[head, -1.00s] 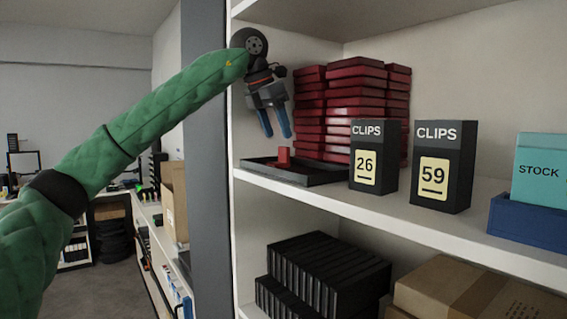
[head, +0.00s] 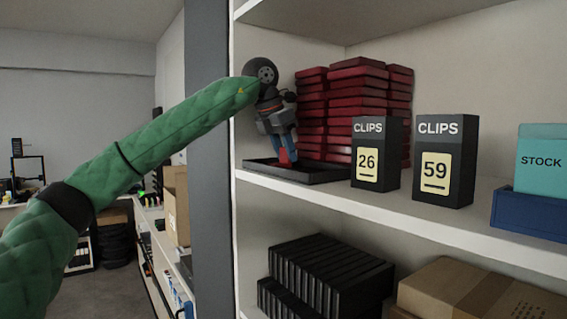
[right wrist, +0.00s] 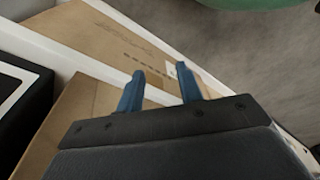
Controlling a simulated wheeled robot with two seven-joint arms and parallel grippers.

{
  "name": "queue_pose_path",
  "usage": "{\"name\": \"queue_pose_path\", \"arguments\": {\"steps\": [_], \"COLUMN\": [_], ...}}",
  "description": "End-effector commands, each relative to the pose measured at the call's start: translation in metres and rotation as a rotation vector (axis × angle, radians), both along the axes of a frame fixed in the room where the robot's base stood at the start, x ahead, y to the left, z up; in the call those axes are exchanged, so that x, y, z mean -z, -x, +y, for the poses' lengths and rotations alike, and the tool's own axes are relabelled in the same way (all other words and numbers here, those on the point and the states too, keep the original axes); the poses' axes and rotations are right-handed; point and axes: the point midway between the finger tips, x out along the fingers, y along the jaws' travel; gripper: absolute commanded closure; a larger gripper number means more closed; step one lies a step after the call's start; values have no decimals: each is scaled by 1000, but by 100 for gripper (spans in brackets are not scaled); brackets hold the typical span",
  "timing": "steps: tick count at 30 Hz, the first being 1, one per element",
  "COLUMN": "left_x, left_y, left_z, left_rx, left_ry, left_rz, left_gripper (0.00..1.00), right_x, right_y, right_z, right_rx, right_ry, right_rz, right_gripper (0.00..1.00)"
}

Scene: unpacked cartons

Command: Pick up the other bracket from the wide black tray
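The wide black tray (head: 318,175) lies on the upper shelf at the left, in front of stacked red boxes. A small red bracket (head: 285,158) stands in it. My left gripper (head: 288,152) points down at the tray, its blue fingers at the bracket and seemingly on either side of it. The fingers look apart, and I see no clear grip; the bracket is partly hidden by them. My right gripper (right wrist: 160,85) shows in the right wrist view with its two blue fingers apart and nothing between them.
Two black CLIPS boxes, 26 (head: 376,155) and 59 (head: 443,162), stand right of the tray. Stacked red boxes (head: 355,110) rise close behind it. A grey upright (head: 207,150) bounds the shelf at left. Cardboard cartons (head: 450,285) lie on the lower shelf.

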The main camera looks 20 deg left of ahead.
Motion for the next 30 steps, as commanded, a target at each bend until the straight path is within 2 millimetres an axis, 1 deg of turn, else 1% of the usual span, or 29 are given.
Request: {"name": "queue_pose_path", "arguments": {"steps": [1,3,11,16,18,21,30], "left_x": [0,0,-1,-13,-20,-32,-55], "left_y": [0,0,0,3,3,3,3], "left_z": [0,0,0,3,3,3,3], "left_rx": [0,0,0,0,0,0,0], "left_ry": [0,0,0,0,1,1,0], "left_rz": [0,0,0,0,-1,-1,0], "left_gripper": [79,89,90,90,90,90,90], "right_x": [0,0,0,-2,12,23,47], "right_y": [0,0,0,0,8,12,24], "right_z": [0,0,-1,-2,-4,-9,-20], "right_rx": [0,0,0,-2,-3,-6,-13], "right_ry": [0,0,1,1,5,9,17], "right_rz": [0,0,-1,-5,-2,-11,-30], "right_gripper": [64,64,64,64,64,64,64]}}
